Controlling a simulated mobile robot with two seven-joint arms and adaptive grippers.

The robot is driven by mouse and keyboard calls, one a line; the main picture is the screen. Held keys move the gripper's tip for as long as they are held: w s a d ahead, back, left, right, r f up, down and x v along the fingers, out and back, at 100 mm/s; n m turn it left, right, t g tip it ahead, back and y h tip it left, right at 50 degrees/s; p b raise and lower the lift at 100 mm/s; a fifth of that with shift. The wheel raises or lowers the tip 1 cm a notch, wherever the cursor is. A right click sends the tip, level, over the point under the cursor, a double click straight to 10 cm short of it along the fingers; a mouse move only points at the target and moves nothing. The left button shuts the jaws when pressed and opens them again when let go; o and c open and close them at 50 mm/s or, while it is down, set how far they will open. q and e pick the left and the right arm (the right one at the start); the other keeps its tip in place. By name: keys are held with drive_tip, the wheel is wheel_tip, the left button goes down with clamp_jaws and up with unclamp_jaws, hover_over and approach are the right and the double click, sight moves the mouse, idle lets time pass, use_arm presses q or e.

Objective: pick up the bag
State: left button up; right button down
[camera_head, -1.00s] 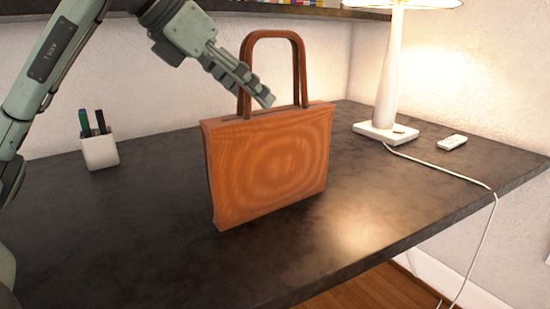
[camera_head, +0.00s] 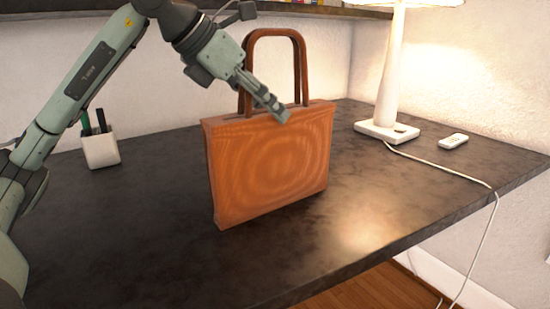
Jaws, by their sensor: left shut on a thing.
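The bag (camera_head: 268,168) is an orange-brown tote with two upright loop handles (camera_head: 274,36). It stands upright on the dark table (camera_head: 120,240), near its middle. My left gripper (camera_head: 281,115) reaches in from the upper left, with its fingers slanting down to the bag's top edge between the handle bases. It is shut on the bag at the top; the exact contact is hard to see. Part of the handles is hidden behind the gripper. My right gripper is not in view.
A white pen cup (camera_head: 101,151) stands behind my left arm. A lit lamp (camera_head: 387,130) stands at the back right, with a small white remote (camera_head: 453,141) beside it. The lamp's cord (camera_head: 440,172) runs over the table's right edge. The table's front is clear.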

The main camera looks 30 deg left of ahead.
use_arm(q)
clamp_jaws()
drive_tip(key=shift+r, duration=0.2)
drive_tip(key=shift+r, duration=0.1)
